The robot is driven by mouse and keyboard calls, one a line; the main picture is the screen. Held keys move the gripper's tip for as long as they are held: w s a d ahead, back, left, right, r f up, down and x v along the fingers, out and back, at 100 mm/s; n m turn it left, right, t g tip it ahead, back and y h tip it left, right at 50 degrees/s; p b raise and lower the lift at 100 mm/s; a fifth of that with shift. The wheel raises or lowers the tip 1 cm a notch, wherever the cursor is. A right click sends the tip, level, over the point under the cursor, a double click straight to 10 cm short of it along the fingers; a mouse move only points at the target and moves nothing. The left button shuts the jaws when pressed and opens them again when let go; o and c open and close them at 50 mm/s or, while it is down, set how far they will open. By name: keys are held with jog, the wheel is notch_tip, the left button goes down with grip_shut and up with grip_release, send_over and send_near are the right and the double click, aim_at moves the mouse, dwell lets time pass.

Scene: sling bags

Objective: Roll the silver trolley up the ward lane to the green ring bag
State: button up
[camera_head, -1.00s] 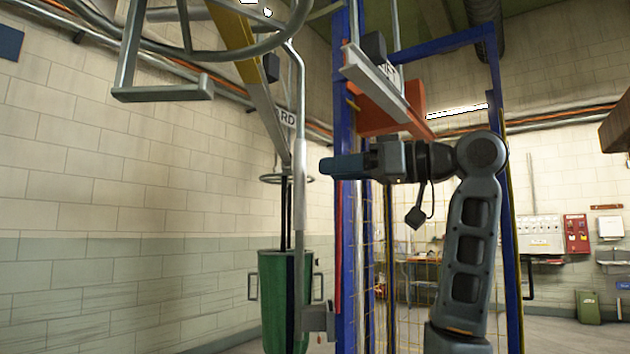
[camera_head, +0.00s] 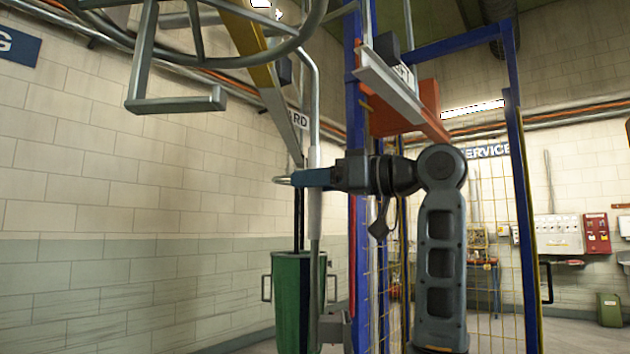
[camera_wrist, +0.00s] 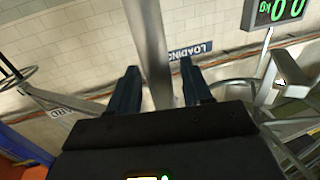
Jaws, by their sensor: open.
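A silver pole with a bent top and thicker pale sleeve (camera_head: 315,190), apparently the trolley's, hangs upright in the head view. My gripper (camera_head: 302,179) points left at sleeve height, its blue fingers at the pole. In the wrist view, my open gripper (camera_wrist: 160,75) has one finger on either side of a silver pole (camera_wrist: 148,40); I cannot tell whether they touch it. The green bag (camera_head: 291,300) hangs upright below and behind the pole, partly hidden by it. Its ring (camera_head: 281,180) is mostly hidden behind my fingers. The trolley's top is unclear.
Grey curved tubing (camera_head: 175,103) hangs at upper left. A blue frame (camera_head: 356,130) with yellow mesh stands beside my arm.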

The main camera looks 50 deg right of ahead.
grip_shut()
dwell(0.5)
